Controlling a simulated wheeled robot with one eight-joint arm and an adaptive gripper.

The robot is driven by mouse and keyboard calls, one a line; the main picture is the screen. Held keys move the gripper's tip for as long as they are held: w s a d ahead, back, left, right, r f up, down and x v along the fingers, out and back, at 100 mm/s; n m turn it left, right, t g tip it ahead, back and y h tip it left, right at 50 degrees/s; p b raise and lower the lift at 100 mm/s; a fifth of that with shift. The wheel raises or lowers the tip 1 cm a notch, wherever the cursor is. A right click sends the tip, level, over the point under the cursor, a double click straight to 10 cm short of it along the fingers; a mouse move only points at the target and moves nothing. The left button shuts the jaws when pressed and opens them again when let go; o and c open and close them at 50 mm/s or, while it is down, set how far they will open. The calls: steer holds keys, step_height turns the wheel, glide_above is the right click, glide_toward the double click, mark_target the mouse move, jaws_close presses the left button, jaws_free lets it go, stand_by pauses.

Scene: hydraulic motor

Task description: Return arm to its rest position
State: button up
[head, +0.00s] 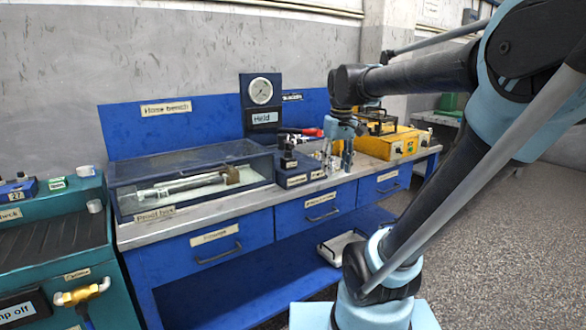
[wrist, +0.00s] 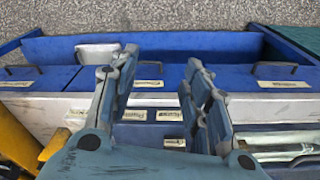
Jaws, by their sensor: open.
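My arm (head: 420,75) reaches from the right side of the head view over to the blue workbench (head: 182,125). My gripper (head: 338,165) points down, in front of or above the right half of the benchtop. In the wrist view my gripper (wrist: 160,68) has its two blue-grey fingers spread apart with nothing between them. The bench's drawer fronts and label plates show beyond the fingers there. The exact height of the fingertips above the benchtop is hard to tell.
A clear-lidded case (head: 195,180) with a metal cylinder stands on the bench left of my gripper. A small dark block unit (head: 292,172) and a yellow machine (head: 400,143) flank my gripper. A teal console (head: 50,255) stands at far left. Floor (head: 490,245) at right is clear.

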steer(key=s+d+f+m, duration=0.1)
steer(key=s+d+f, duration=0.1)
steer(key=s+f, duration=0.5)
steer(key=s+d+f+m+t, duration=0.1)
steer(key=s+d+f+m, duration=0.1)
steer(key=s+f, duration=0.5)
step_height(320, 180, down, 4)
steer(key=shift+d+f+m, duration=0.2)
steer(key=shift+d+m, duration=0.1)
steer(key=shift+d, duration=0.5)
steer(key=shift+w+f, duration=0.2)
steer(key=shift+w, duration=0.25)
